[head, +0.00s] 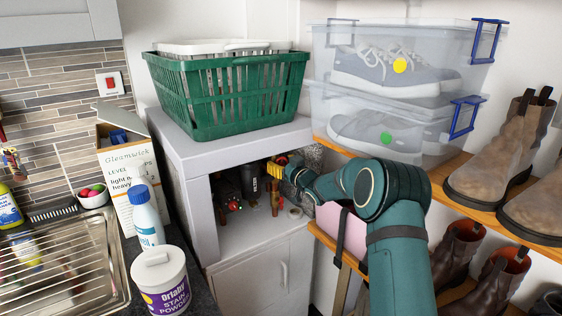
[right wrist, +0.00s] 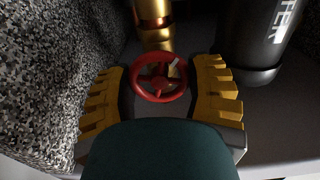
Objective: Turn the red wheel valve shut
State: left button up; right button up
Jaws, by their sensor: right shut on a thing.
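The red wheel valve (right wrist: 160,77) shows in the right wrist view as a small spoked ring in front of a brass pipe (right wrist: 153,22). My right gripper (right wrist: 162,84) has its yellow ribbed fingers on either side of the wheel and is shut on it. In the head view the right gripper (head: 281,161) reaches into the open alcove of the grey cabinet (head: 188,165), near its right wall. My left gripper is not in view.
A dark cylinder (right wrist: 258,40) with white lettering stands close right of the fingers, and a speckled wall (right wrist: 45,75) is close left. A green basket (head: 228,92) sits on the cabinet. The wooden shoe rack (head: 452,173) stands to the right. Bottles crowd the counter at left.

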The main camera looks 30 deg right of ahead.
jog(key=shift+m+p, duration=0.45)
jog(key=shift+m, duration=0.75)
jog(key=shift+f, duration=0.1)
jog(key=o, duration=1.2)
jog(key=shift+s+d, duration=0.1)
jog(key=s, duration=1.2)
jog(key=shift+d, duration=0.45)
jog(key=shift+w, duration=0.1)
